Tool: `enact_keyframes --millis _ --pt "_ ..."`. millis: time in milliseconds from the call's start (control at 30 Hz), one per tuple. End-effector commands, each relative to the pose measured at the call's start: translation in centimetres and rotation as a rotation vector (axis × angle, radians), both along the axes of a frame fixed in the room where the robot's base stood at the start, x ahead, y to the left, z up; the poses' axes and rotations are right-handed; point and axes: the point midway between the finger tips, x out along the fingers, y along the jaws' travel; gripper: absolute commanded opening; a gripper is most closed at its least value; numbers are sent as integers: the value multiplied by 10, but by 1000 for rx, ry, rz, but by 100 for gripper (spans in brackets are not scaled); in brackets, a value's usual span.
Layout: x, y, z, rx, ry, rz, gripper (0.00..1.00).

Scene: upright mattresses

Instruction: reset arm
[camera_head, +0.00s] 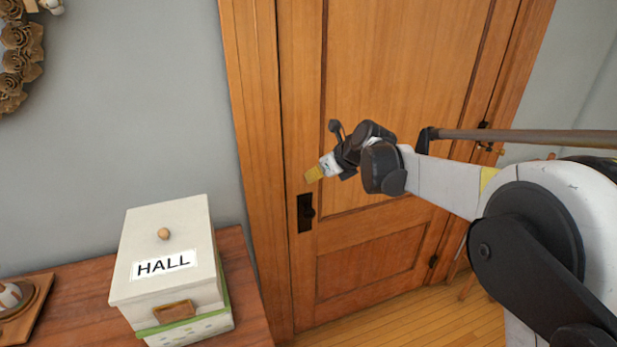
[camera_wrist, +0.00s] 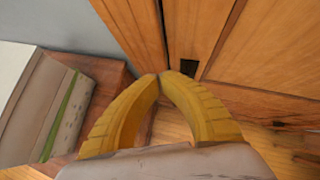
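My gripper (camera_head: 313,174) is at the end of my arm, which reaches in from the right in the head view. It is in front of the wooden door (camera_head: 395,100), above the dark door handle plate (camera_head: 305,212). In the wrist view, the yellow fingers of my gripper (camera_wrist: 160,76) curve inward and their tips meet. Nothing shows between them. The dark handle plate also shows in the wrist view (camera_wrist: 188,67), just beyond the fingertips.
A white box labelled HALL (camera_head: 165,250) stands on a wooden cabinet (camera_head: 245,290) at the lower left. A brown wreath (camera_head: 18,50) hangs on the grey wall. A round object on a wooden stand (camera_head: 20,305) sits at the left edge. Wooden floor (camera_head: 450,325) shows below the door.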

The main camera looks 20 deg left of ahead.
Motion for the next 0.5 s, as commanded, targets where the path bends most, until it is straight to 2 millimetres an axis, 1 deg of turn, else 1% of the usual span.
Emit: enact_keyframes --millis 67,200,267,333,367,467,500 --pt "-2 -3 4 0 0 0 0" --pt "-4 -5 5 -1 -3 1 0" --pt "-4 -11 7 -11 -19 11 0" --pt "-5 -29 12 -42 -65 38 0" --pt "-7 -40 15 -63 -96 57 0" --pt "-16 -94 26 -170 -236 152 0" --pt "-23 -120 30 -225 -301 202 0"
